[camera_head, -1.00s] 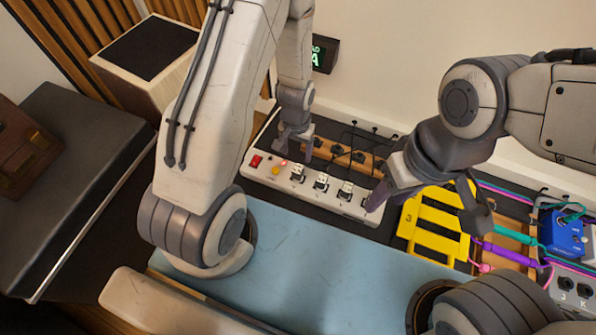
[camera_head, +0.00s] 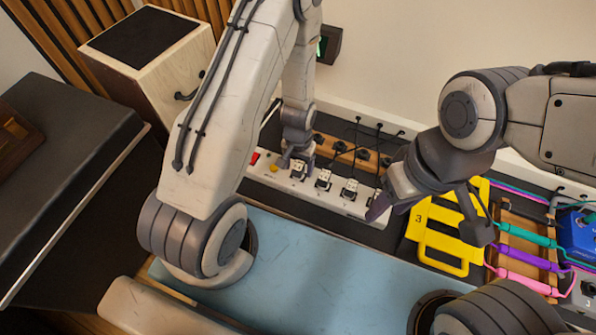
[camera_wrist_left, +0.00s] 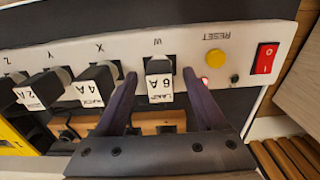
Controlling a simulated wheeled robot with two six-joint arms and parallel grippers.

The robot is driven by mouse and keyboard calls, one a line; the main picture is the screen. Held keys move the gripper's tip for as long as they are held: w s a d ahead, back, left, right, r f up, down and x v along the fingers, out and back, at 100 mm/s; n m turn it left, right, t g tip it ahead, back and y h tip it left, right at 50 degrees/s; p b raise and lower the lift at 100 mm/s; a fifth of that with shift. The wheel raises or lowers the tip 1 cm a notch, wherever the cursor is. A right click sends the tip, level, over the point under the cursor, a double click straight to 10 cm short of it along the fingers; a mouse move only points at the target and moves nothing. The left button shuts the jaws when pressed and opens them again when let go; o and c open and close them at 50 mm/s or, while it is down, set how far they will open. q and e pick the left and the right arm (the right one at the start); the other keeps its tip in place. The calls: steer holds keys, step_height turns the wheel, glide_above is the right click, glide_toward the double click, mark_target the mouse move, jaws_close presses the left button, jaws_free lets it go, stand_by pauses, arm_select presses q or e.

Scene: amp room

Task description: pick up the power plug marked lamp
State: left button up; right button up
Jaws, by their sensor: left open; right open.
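The plug marked LAMP 6A (camera_wrist_left: 160,82) is dark with a white label and sits in socket W of the white power strip (camera_wrist_left: 203,42). In the left wrist view, the fingers of my left gripper (camera_wrist_left: 159,78) stand open on both sides of this plug, with small gaps. In the head view, my left gripper (camera_head: 297,162) is low over the left part of the strip (camera_head: 262,176) and partly hides the plug.
Other labelled plugs stand in sockets X (camera_wrist_left: 101,83), Y (camera_wrist_left: 46,88) and Z. A red switch (camera_wrist_left: 265,57) and yellow reset button (camera_wrist_left: 215,57) are beside socket W. The yellow frame (camera_head: 440,243) lies to the right. The blue mat (camera_head: 330,262) is clear.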

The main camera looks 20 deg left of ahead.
arm_select(q)
steer(key=shift+r, duration=0.1)
jaws_close()
steer(key=shift+r, duration=0.15)
